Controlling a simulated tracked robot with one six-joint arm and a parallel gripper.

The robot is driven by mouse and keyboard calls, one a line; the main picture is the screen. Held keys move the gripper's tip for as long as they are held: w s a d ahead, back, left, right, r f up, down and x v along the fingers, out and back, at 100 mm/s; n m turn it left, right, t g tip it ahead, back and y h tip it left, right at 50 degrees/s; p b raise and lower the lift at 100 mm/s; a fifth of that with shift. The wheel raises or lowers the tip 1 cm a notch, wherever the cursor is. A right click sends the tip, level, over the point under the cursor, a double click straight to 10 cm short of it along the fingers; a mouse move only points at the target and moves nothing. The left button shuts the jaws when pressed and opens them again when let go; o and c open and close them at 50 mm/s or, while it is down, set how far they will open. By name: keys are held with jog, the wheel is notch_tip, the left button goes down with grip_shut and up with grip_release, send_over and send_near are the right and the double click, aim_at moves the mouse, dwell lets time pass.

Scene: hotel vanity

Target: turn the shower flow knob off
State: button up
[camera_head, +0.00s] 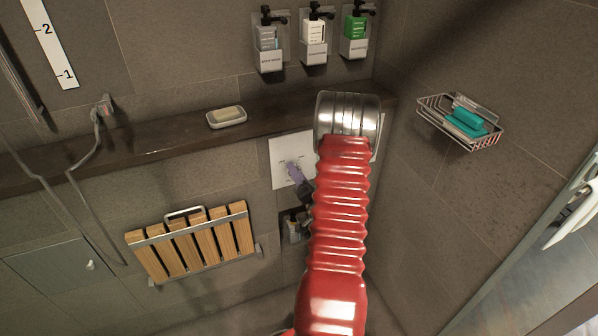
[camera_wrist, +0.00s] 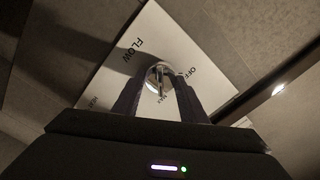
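The shower flow knob (camera_wrist: 158,74) is a round metal knob with a thin bar, on a white plate marked FLOW, OFF and MAX (camera_wrist: 190,45) in the wrist view. The bar points toward the MAX side, away from OFF. My gripper (camera_wrist: 160,84) is open, its two dark fingers on either side of the knob with the bar between them. I cannot tell if either finger touches it. In the head view the plate (camera_head: 281,150) is on the tiled wall. My gripper (camera_head: 292,170) is in front of it and hides the knob.
A dark ledge (camera_head: 160,138) with a soap dish (camera_head: 226,119) runs above the plate. A folded wooden seat (camera_head: 195,243) is at lower left, a wire basket (camera_head: 462,122) at right. Soap dispensers (camera_head: 313,38) hang above.

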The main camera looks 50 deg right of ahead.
jog(key=c, duration=0.5)
jog(key=shift+n, duration=0.3)
jog(key=n, duration=1.7)
jog(key=shift+a+f, duration=0.15)
jog(key=shift+n, duration=0.3)
